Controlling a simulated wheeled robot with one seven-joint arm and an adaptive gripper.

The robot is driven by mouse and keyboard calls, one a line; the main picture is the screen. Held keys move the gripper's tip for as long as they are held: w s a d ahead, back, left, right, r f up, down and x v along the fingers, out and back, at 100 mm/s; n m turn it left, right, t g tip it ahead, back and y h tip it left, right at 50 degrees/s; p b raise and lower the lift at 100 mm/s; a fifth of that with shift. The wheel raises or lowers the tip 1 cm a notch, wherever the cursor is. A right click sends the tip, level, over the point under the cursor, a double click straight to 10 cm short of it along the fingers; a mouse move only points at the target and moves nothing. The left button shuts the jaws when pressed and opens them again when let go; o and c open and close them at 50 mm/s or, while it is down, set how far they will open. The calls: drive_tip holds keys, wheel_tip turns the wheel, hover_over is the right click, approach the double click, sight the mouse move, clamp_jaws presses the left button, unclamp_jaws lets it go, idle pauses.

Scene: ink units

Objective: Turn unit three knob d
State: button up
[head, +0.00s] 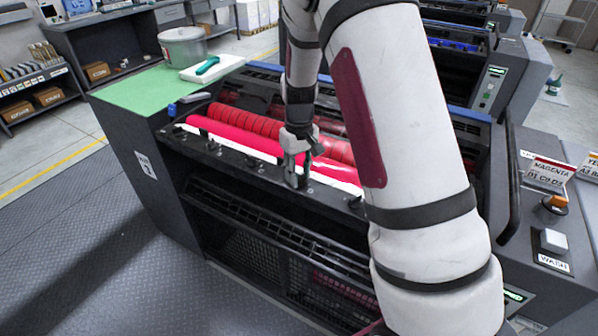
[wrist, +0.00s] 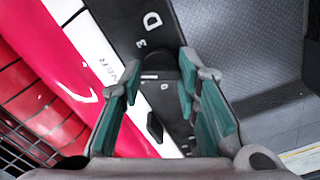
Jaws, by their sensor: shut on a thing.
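The ink unit's front ledge (head: 232,155) carries a row of small dark knobs below a red-magenta roller (head: 235,138). My gripper (head: 297,172) points down at the ledge near its middle. In the wrist view, its teal-padded fingers (wrist: 163,78) stand on both sides of a dark knob with a small white mark (wrist: 149,77), shut on it. The fingers and the dark ledge hide much of the knob's outline. The plate on the unit's side (head: 145,164) is hard to read.
A green top (head: 135,92) holds a metal pot (head: 183,47) and a white pad with a green tool (head: 207,67). Another unit stands behind. The floor in front is clear.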

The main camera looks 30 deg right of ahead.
sight(299, 175)
drive_tip(key=m, duration=0.4)
drive_tip(key=shift+m, duration=0.4)
drive_tip(key=shift+m+b, duration=0.3)
drive_tip(key=shift+m, duration=2.2)
drive_tip(key=o, duration=1.2)
drive_tip(key=shift+c, duration=0.2)
wheel_tip(299, 175, up, 12)
